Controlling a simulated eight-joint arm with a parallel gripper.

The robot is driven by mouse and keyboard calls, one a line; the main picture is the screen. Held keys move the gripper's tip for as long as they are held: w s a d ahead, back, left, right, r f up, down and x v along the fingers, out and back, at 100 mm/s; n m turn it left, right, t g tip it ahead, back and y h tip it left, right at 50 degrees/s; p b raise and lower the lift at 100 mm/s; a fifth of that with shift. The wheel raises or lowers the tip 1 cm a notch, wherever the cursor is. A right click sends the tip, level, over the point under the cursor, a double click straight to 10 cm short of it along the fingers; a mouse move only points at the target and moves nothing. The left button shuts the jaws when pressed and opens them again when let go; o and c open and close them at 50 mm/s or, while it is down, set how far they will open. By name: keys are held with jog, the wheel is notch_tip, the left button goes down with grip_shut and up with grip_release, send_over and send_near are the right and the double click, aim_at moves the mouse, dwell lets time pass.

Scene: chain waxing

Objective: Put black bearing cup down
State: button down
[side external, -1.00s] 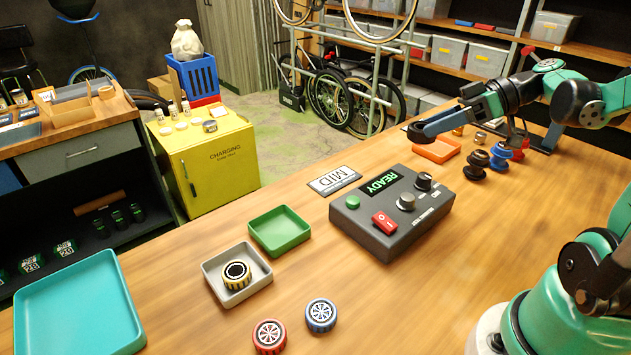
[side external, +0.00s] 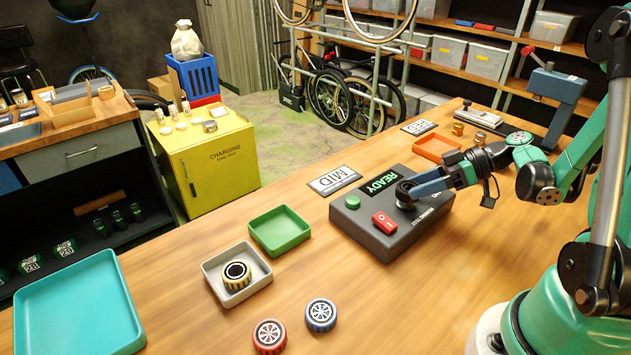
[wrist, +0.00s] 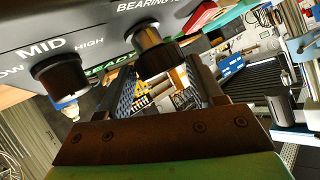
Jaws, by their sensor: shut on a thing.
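No cup shows between the fingers.
A green tray (side external: 258,238), a grey tray (side external: 212,287) holding a yellow-black ring, and red (side external: 269,336) and blue (side external: 321,315) round pieces are in front. A blue vise-like tool (side external: 557,88) stands at back right.

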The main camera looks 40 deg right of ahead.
jog(key=shift+c, duration=0.6)
grip_release()
jog(key=shift+f, duration=0.15)
jog(key=shift+v, duration=2.8)
